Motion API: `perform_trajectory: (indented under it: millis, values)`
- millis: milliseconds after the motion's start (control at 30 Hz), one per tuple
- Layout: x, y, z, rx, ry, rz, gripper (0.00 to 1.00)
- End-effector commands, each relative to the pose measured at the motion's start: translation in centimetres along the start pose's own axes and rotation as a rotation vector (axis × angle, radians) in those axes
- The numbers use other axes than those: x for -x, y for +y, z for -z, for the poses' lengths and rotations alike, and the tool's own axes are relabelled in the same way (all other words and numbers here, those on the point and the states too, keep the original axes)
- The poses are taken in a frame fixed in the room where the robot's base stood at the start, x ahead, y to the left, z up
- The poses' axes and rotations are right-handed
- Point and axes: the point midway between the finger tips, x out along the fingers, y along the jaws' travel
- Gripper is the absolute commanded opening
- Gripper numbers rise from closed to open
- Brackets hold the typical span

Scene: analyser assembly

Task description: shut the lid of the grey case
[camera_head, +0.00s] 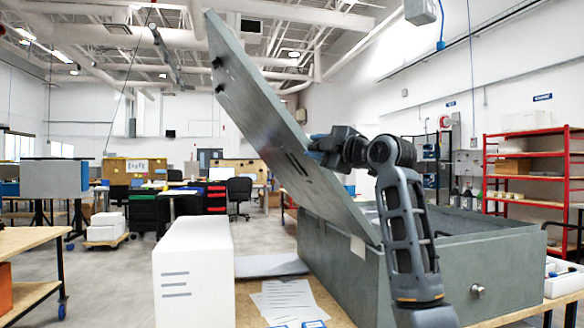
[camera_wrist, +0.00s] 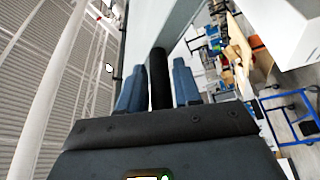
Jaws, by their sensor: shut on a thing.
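The grey case (camera_head: 460,272) stands on a table at the right with its top open. Its lid (camera_head: 270,110) stands raised, tilted up and to the left, with dark slots and small black fittings on its face. My gripper (camera_head: 316,150) is at the lid's inner side, near the middle of its right edge. In the wrist view, the blue fingers of my gripper (camera_wrist: 159,85) close on a black rounded bar (camera_wrist: 158,72), with the lid's grey surface (camera_wrist: 160,25) just beyond. How the bar joins the lid is hidden.
A white box (camera_head: 193,275) stands left of the case, with printed sheets (camera_head: 288,300) between them on the table. A red shelf rack (camera_head: 530,180) is behind at the right. A wooden workbench (camera_head: 30,245) is at the far left.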

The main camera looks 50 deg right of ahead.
Motion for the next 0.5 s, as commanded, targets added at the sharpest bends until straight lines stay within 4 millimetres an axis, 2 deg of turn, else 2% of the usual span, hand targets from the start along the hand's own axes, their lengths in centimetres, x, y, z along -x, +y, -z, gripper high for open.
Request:
perform_trajectory:
  millis: [33,100,300,500]
  values:
    - [0.5,1.9,-0.8,-0.038,-0.001,-0.026,0.00]
    - [1.0,3.6,-2.1,-0.100,0.000,-0.053,0.00]
    - [2.9,7.7,-6.5,-0.276,-0.001,-0.125,0.00]
    - [5.0,10.9,-11.5,-0.451,0.000,-0.198,0.00]
